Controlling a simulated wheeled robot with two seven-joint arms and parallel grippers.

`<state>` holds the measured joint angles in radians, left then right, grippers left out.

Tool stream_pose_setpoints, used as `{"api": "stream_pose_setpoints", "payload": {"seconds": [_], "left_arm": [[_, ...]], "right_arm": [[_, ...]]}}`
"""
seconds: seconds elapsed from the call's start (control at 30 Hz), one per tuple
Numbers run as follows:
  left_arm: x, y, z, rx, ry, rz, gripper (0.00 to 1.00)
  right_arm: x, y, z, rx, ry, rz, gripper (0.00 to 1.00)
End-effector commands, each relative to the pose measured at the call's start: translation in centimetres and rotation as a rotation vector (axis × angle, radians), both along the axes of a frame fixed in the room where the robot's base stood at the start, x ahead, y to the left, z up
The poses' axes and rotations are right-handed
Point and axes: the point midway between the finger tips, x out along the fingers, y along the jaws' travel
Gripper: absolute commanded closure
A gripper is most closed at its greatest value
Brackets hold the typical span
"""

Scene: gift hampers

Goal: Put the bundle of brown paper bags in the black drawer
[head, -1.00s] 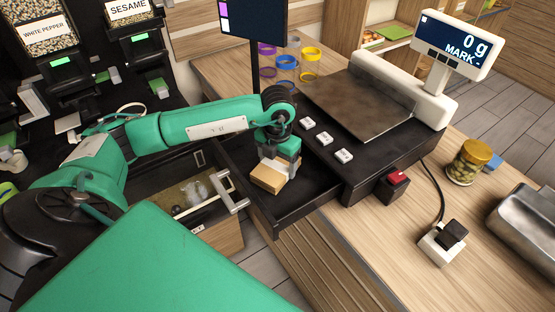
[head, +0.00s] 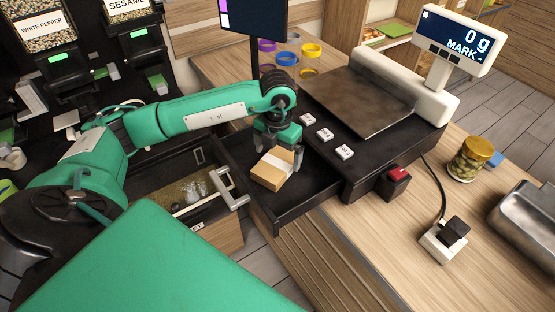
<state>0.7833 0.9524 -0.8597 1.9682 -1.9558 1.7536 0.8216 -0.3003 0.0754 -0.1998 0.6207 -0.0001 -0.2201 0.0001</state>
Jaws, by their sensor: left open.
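The bundle of brown paper bags (head: 269,172) has a pale band around it and sits inside the open black drawer (head: 318,190), toward its left end. My left gripper (head: 278,156) is just above and behind the bundle, with its fingers open and apart on either side of it. Whether a finger still touches the bundle I cannot tell. The bundle hides part of the drawer floor. My right gripper is not in view.
The scale (head: 365,95) with its display (head: 457,42) stands above the drawer. A second open drawer with a metal handle (head: 235,189) is at the left. A jar (head: 470,158), a metal scoop-like object (head: 527,222) and a small white-and-black device (head: 445,238) are on the counter.

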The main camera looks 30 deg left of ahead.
Motion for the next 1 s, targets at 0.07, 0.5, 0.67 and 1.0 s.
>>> {"api": "stream_pose_setpoints", "payload": {"seconds": [0.07,0.5,0.67,1.0], "left_arm": [[0.2,0.0,1.5,-0.002,-0.008,-0.001,0.02],[0.1,0.0,8.8,-0.001,-0.003,0.0,0.02],[0.0,0.0,9.4,0.0,-0.002,0.0,0.02],[0.0,0.0,9.4,0.0,-0.001,0.0,0.02]], "right_arm": [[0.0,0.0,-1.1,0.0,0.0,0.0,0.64],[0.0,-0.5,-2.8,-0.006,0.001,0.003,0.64],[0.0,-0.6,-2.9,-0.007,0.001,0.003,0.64],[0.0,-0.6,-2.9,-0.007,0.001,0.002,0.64]]}}
